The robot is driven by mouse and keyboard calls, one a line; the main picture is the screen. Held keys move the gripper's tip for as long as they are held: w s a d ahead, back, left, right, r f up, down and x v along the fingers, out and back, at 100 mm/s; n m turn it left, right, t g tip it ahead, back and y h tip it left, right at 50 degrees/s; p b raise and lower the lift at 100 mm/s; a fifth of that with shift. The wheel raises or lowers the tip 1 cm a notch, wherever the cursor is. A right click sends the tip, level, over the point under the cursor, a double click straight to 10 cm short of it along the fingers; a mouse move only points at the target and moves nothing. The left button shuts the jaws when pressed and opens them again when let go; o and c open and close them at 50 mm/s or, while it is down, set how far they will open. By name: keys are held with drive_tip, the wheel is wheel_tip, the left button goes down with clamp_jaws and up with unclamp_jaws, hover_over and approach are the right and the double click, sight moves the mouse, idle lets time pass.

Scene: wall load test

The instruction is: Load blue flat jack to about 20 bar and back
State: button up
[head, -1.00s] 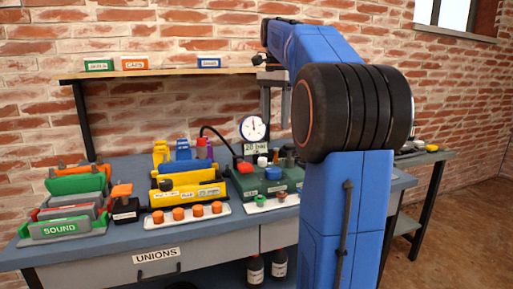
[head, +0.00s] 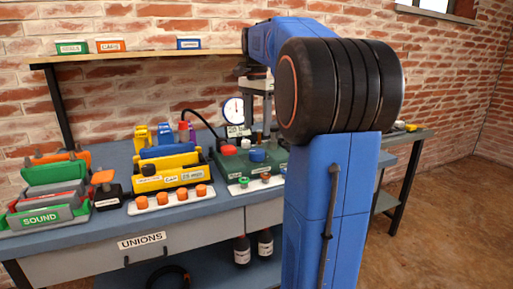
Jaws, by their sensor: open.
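Blue pieces stand at the back of the bench, among them a blue upright piece (head: 165,133) and a blue block (head: 167,150) behind a yellow rack (head: 175,175); I cannot tell which is the flat jack. A green pump box (head: 228,162) with a blue knob (head: 257,155) sits to their right. A round white gauge (head: 233,110) stands behind it, above a small sign reading about 20 bar. My gripper (head: 262,125) points down over the back of the box, open, right of the gauge. My arm hides the right part of the box.
Orange caps (head: 182,194) lie on a white strip in front of the rack. Green and grey stands (head: 45,200) fill the bench's left end. A shelf (head: 140,56) holds small labelled boxes. Open floor lies at the right.

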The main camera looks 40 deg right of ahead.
sight(257, 151)
wheel_tip(257, 151, down, 9)
drive_tip(key=shift+r, duration=0.15)
idle(0.4)
drive_tip(key=c, duration=1.1)
